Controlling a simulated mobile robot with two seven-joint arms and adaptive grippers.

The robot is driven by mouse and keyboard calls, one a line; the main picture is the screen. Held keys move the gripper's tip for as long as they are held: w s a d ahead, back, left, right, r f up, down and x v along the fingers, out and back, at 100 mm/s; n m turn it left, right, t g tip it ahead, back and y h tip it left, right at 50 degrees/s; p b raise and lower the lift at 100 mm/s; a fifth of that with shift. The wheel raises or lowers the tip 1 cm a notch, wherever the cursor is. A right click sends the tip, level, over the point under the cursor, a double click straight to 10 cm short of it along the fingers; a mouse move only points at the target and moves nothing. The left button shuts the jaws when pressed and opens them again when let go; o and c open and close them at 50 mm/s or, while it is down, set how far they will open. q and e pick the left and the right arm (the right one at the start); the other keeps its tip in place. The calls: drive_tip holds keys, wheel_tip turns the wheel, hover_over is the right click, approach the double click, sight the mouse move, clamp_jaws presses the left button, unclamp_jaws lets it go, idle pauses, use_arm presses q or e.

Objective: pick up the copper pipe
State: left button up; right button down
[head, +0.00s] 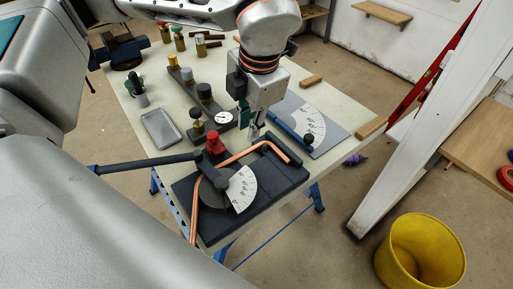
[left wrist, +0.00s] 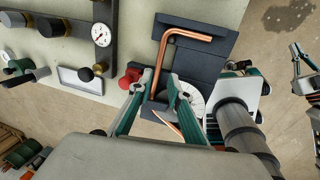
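The bent copper pipe (head: 240,156) lies in the dark bending jig (head: 283,178) at the table's near corner. One end hangs past the jig's near edge. In the left wrist view the pipe (left wrist: 165,58) runs beyond the fingers, with a hooked end at the top; a lower piece shows between them.
A red knob (head: 214,142) and a long dark lever (head: 146,163) stand beside the pipe. A gauge block (head: 222,118), grey tray (head: 160,128) and protractor plate (head: 327,139) lie nearby. A white post (head: 413,125) and yellow bucket (head: 421,253) stand right of the table.

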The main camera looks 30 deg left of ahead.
sight(244, 152)
use_arm(q)
drive_tip(key=x, duration=0.9)
drive_tip(key=shift+s+a+f+b, duration=0.1)
drive_tip(key=shift+s+b, duration=0.1)
drive_tip(key=shift+b, duration=0.1)
clamp_jaws()
use_arm(e)
drive_tip(key=shift+s+a+f, duration=0.1)
drive_tip(key=shift+s+f, duration=0.35)
drive_tip(key=shift+f, duration=0.4)
